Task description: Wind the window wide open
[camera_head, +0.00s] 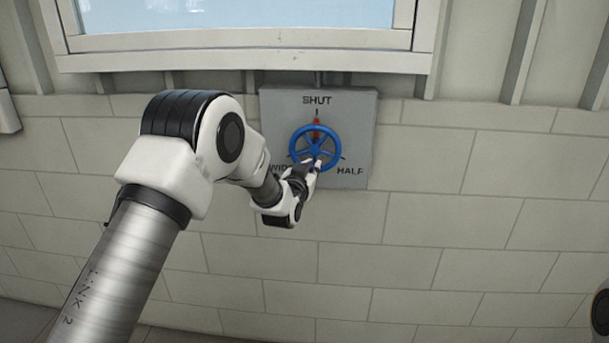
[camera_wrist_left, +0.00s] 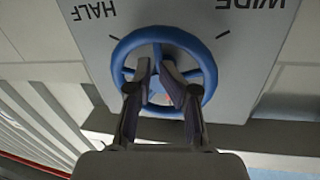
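A blue handwheel (camera_head: 297,152) is mounted on a grey panel (camera_head: 356,112) marked SHUT at the top, WIDE at the lower left and HALF at the lower right. A red pointer (camera_head: 317,127) at the wheel's top points at SHUT. The window (camera_head: 240,40) is above the panel. My left gripper (camera_head: 314,164) is at the wheel's lower middle. In the left wrist view the wheel (camera_wrist_left: 208,62) is upside down, and the left gripper's two fingers (camera_wrist_left: 158,82) stand apart before its hub. I cannot tell whether they touch a spoke. My right gripper is not in view.
A pale block wall (camera_head: 460,220) surrounds the panel, with ribbed cladding above it. The window sill (camera_head: 250,61) juts out just above the panel. A dark part of my own body shows at the right edge. The space right of the panel is free.

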